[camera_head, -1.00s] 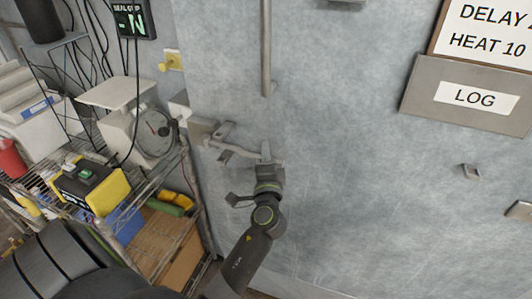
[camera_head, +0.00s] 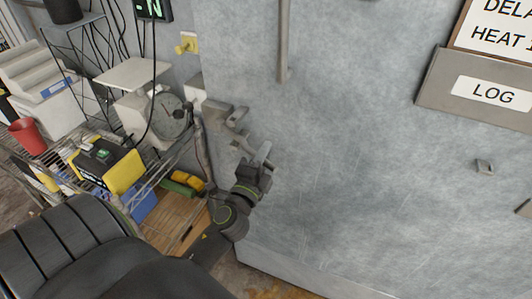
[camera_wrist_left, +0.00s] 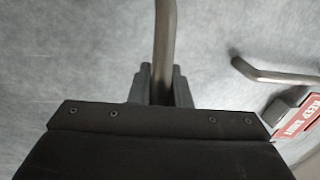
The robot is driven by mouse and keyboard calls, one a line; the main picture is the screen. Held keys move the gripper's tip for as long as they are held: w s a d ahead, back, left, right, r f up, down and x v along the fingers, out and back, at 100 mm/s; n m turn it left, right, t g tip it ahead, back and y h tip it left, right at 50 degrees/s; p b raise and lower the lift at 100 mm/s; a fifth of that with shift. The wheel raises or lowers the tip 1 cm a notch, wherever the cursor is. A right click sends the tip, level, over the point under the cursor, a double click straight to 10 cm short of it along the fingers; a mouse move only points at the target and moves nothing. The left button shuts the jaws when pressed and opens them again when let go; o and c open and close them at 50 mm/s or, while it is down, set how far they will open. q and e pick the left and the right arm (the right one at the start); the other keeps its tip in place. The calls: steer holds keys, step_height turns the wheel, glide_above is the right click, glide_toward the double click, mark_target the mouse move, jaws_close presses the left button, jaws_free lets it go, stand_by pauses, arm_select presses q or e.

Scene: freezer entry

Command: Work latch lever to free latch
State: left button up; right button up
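The grey metal latch (camera_head: 216,110) is mounted at the left edge of the pale grey freezer door (camera_head: 350,150). Its latch lever (camera_head: 242,141) slopes down and right from it, partly hidden by my gripper. My left gripper (camera_head: 260,162) is at the lever's lower end in the head view. In the left wrist view the lever (camera_wrist_left: 165,40) runs down between the two fingers (camera_wrist_left: 161,85), which sit close against both sides of it. The lever's end is hidden behind the gripper body. My right gripper is not in view.
A wire shelf at the left holds a dial scale (camera_head: 165,115), a yellow and black box (camera_head: 108,165) and a red cup (camera_head: 27,135). A vertical bar (camera_head: 284,40) and a log holder (camera_head: 480,92) are on the door. A red label (camera_wrist_left: 290,125) shows in the wrist view.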

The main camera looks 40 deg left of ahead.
arm_select(q)
steer(key=o, duration=0.4)
steer(key=shift+s+d+f+b, duration=0.1)
steer(key=shift+s+f+b, duration=0.2)
steer(key=shift+s, duration=0.2)
steer(key=b+v, duration=0.7)
steer(key=v, duration=0.9)
steer(key=shift+s+r, duration=0.15)
steer(key=shift+r, duration=0.05)
steer(key=shift+f, duration=0.1)
